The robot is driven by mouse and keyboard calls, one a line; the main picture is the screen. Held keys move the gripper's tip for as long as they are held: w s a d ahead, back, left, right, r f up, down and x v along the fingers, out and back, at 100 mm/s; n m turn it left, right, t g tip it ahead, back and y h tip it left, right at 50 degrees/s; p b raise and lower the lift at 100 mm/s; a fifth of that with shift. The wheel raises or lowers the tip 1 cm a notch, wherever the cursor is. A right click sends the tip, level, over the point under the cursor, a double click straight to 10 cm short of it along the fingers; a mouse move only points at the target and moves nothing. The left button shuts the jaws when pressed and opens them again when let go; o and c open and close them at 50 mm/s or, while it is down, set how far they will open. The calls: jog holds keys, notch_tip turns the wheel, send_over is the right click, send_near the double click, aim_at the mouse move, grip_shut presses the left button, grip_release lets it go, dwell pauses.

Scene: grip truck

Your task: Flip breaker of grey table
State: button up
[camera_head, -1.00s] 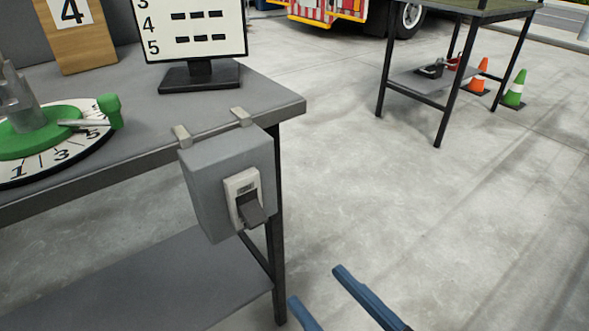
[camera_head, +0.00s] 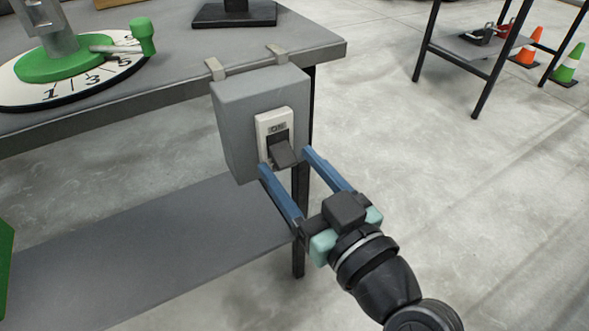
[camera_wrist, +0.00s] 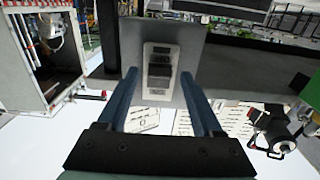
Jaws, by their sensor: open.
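The grey table (camera_head: 180,55) has a grey breaker box (camera_head: 236,125) hung on its front edge by two metal clips. On the box's face is a pale switch plate (camera_head: 262,122) with a dark lever (camera_head: 284,154) that sticks out and points downward. My gripper (camera_head: 285,158) is open and empty, with its blue fingers pointing at the box, one on each side of the lever's lower end. In the wrist view the breaker box (camera_wrist: 190,45) and its plate lie between the fingers of my gripper (camera_wrist: 159,75). I cannot tell whether a fingertip touches the box.
A dial with a green hub (camera_head: 60,65) and a monitor base (camera_head: 235,12) stand on the table. A lower shelf (camera_head: 170,240) and a table leg (camera_head: 299,240) are close to my gripper. Another table (camera_head: 470,50) and cones (camera_head: 570,65) are farther right. Floor on the right is clear.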

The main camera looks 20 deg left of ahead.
grip_shut()
dwell(0.4)
jog(key=shift+r, duration=0.1)
